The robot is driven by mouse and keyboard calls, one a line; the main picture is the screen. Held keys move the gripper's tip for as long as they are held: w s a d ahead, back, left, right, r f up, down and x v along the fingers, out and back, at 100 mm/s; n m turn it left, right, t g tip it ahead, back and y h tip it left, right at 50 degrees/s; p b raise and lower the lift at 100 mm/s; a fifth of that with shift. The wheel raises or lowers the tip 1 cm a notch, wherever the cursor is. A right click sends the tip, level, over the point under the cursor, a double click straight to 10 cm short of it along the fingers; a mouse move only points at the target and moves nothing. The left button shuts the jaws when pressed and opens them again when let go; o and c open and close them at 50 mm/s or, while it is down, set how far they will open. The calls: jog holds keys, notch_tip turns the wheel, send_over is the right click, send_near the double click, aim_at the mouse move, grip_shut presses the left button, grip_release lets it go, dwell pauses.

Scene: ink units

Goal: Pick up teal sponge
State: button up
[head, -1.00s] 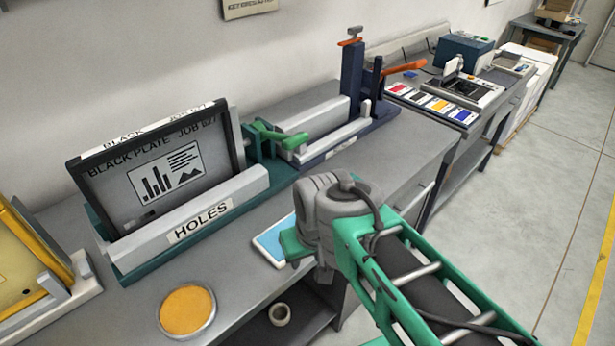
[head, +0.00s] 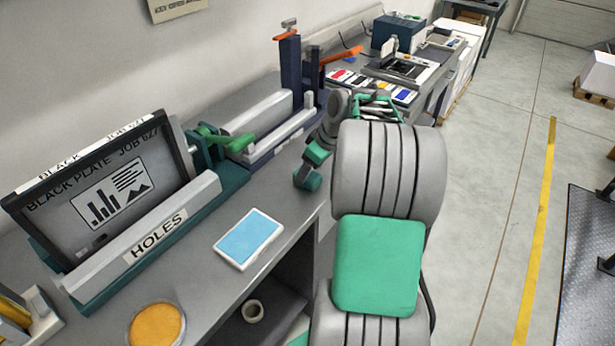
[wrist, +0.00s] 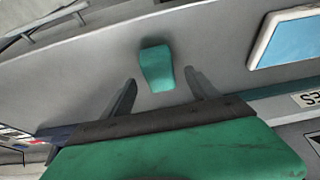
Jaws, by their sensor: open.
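The teal sponge (wrist: 156,68) lies on the grey bench top in the wrist view, a small block with a slightly waisted shape. My gripper (wrist: 160,77) is open, with its two dark fingers apart on either side of the sponge's near end in the picture. Nothing shows between the fingers as held, and I cannot tell the exact height gap to the sponge. In the head view my gripper (head: 305,170) points down at the bench beyond my large grey arm joint. A small teal piece at its tips appears to be the sponge (head: 313,181), partly hidden.
A white-framed blue pad (head: 248,238) lies near the bench's front edge; it also shows in the wrist view (wrist: 292,40). The HOLES rack (head: 160,235) holds a black plate. A navy fixture (head: 290,75) stands behind my gripper. An orange round dish (head: 156,325) is front left.

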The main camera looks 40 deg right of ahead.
jog(key=x, duration=0.3)
jog(key=c, duration=1.4)
